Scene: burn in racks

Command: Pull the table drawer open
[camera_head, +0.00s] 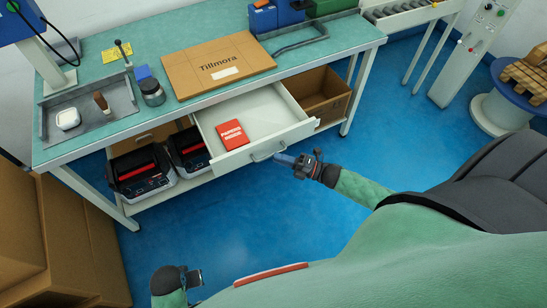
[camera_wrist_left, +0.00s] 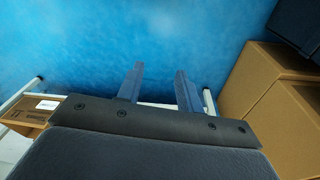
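The table drawer (camera_head: 262,108) is pulled well out from under the green-topped workbench (camera_head: 120,128), and its light inside shows. A red box with white lettering (camera_head: 231,134) lies in it towards the left. The drawer handle (camera_head: 262,155) is a grey bar on the front panel. My right gripper (camera_head: 280,158) is at the right end of the handle; its fingers overlap the bar in the picture, and their gap is not clear. My left gripper (camera_head: 197,279) is low at the front, away from the drawer; the left wrist view shows its fingers (camera_wrist_left: 159,69) apart and empty.
Black-and-red devices (camera_head: 143,172) and an open carton (camera_head: 322,95) stand below. Large cartons (camera_head: 75,235) stand at left. Blue floor before the drawer is clear.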

